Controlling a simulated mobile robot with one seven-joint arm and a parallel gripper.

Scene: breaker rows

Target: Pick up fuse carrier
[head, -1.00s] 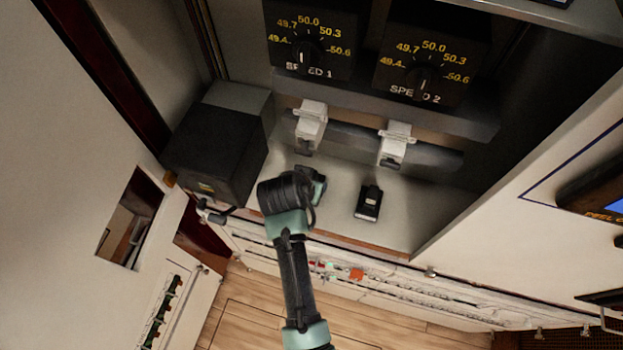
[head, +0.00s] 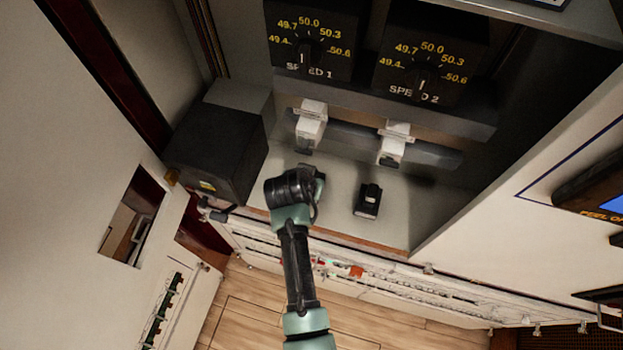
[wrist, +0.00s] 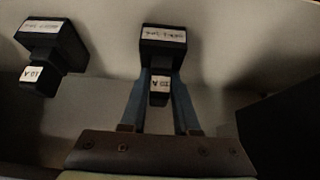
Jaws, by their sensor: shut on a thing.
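My gripper (wrist: 160,88) is shut on a black fuse carrier (wrist: 163,42) with white labels, one reading 10 A. One finger is on each side of its lower part. In the head view my gripper is mostly hidden behind my wrist, and the held carrier cannot be made out. I cannot tell whether it is clear of the shelf. A second black fuse carrier (head: 368,200) stands on the pale shelf (head: 340,212) to the right of my gripper. It also shows at the left of the wrist view (wrist: 50,50).
Two white fuse holders (head: 311,124) (head: 393,148) sit on a dark rail (head: 350,138) behind the carriers. Above are the SPEED 1 (head: 306,40) and SPEED 2 (head: 425,60) dials. A black box (head: 215,150) stands at the left. The shelf's right part is bare.

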